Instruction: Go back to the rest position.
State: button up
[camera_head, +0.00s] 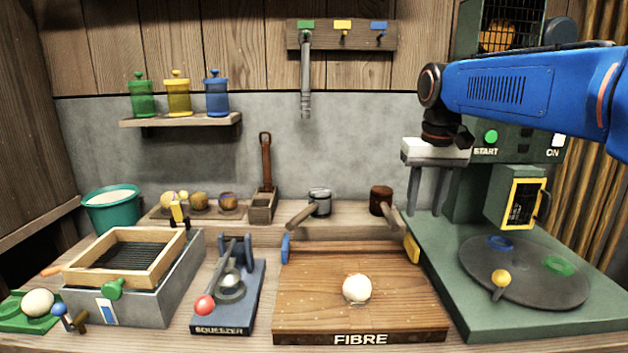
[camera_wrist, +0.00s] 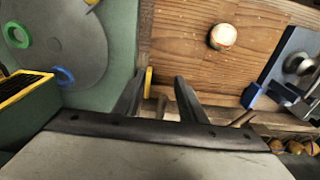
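My blue arm reaches in from the right in the head view. My gripper (camera_head: 426,205) hangs from it, fingers down, beside the green machine and behind the right back corner of the FIBRE board. Its two grey fingers stand apart with nothing seen between them. The wrist view also shows my gripper (camera_wrist: 158,84) with a clear gap between the fingers.
The FIBRE board (camera_head: 300,300) bears a whitish ball (camera_head: 357,289). The green machine (camera_head: 470,300) has a round plate (camera_head: 540,285) at right. A squeezer (camera_head: 228,305) stands further left.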

jog(key=s+d+f+t, duration=0.2)
jog(key=s+f, duration=0.7)
jog(key=s, duration=0.3)
jog(key=s+d+f+t, duration=0.1)
jog(key=s+d+f, duration=0.1)
jog(key=s+f, duration=0.8)
jog(key=s, duration=0.3)
jog(key=shift+d+t, duration=0.25)
jog(key=shift+t, duration=0.15)
